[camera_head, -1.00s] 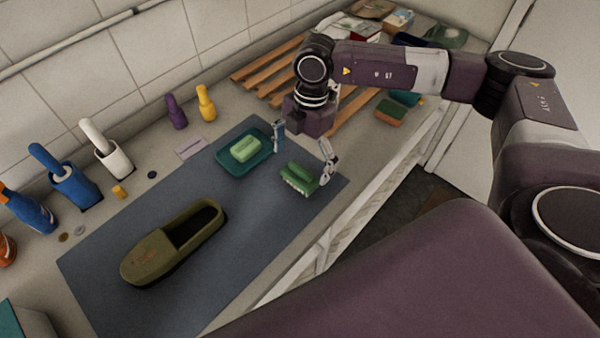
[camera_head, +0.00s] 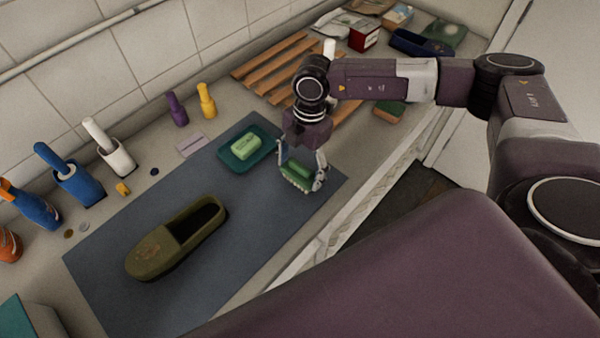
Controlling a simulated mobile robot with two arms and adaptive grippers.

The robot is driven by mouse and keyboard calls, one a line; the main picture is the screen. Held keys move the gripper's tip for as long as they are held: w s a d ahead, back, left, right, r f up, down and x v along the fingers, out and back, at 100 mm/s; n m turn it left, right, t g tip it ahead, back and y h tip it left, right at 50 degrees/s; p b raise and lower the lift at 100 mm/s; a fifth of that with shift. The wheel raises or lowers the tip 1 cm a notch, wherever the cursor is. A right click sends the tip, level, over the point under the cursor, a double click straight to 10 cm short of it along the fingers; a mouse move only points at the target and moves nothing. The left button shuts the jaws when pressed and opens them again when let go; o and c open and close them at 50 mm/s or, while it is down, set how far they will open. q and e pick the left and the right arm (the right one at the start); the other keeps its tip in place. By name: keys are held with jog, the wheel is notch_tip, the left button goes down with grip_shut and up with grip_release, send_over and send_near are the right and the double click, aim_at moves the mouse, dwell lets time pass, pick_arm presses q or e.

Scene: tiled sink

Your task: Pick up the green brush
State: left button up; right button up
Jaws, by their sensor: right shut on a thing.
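The green brush (camera_head: 296,175) has pale bristles and is at the right end of the blue-grey mat (camera_head: 245,205). My right gripper (camera_head: 300,174) reaches down from above and is shut on the brush, with one finger at each end of it. I cannot tell whether the brush still touches the mat. My left gripper is not in view.
A green soap (camera_head: 245,147) lies on a teal dish (camera_head: 232,160) just left of the brush. An olive shoe (camera_head: 165,250) lies on the mat. A wooden rack (camera_head: 265,62), bottles and brush holders line the back. The counter's front edge is close on the right.

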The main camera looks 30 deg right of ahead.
aim_at(300, 166)
jog(key=shift+r, duration=0.1)
jog(key=shift+w+r, duration=0.1)
jog(key=shift+r, duration=0.45)
notch_tip(300, 166, up, 19)
jog(key=b, duration=0.5)
jog(key=shift+f, duration=0.1)
jog(key=o, duration=0.7)
jog(key=c, duration=0.5)
jog(key=shift+n, duration=0.3)
